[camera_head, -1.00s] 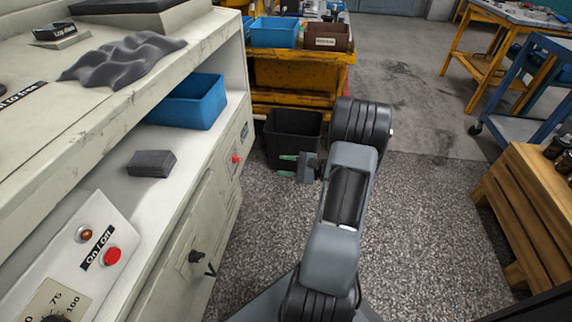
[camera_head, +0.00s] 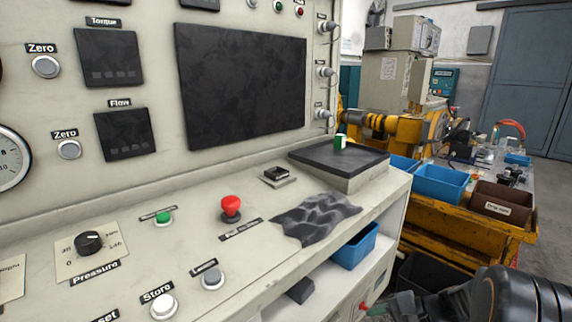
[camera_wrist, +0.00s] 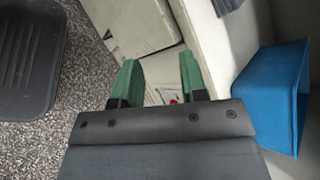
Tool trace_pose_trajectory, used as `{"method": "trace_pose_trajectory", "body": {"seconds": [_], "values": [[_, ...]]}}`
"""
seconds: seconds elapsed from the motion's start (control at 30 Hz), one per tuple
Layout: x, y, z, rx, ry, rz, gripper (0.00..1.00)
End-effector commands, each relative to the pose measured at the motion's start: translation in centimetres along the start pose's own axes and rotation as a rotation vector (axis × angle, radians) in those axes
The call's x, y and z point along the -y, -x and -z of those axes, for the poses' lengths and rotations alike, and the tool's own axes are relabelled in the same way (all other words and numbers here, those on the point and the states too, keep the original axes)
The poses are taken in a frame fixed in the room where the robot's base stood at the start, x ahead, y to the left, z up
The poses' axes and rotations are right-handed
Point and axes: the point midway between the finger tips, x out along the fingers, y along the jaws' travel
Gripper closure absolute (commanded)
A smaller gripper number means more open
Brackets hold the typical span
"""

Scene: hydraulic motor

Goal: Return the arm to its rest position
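My gripper (camera_wrist: 159,64) shows in the wrist view with its two green fingers spread apart. Nothing is held between them. The fingers point toward the pale cabinet front, and a small red spot shows beyond them. In the head view, part of my arm (camera_head: 515,298) shows at the lower right corner. The wrist end reaches left from it at the bottom edge, and the fingertips are mostly out of view or hard to make out there.
A blue bin (camera_wrist: 268,95) is to the right of the gripper in the wrist view. A black bin (camera_wrist: 28,50) stands on the speckled floor at left. In the head view, the control bench (camera_head: 110,245) carries a red button (camera_head: 231,205) and a grey cloth (camera_head: 312,218).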

Motion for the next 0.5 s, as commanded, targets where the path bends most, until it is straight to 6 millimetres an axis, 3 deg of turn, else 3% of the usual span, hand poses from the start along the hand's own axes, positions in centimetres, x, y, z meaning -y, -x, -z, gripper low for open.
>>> {"method": "trace_pose_trajectory", "body": {"seconds": [0.03, 0.2, 0.3, 0.5], "values": [[3.2, 1.4, -4.5, -0.013, 0.079, -0.123, 0.61], [6.6, 3.6, -12.6, -0.113, 0.343, -0.481, 0.61], [8.6, 5.6, -16.1, -0.195, 0.509, -0.638, 0.61], [12.2, 9.1, -20.8, -0.353, 0.797, -0.821, 0.61]]}}
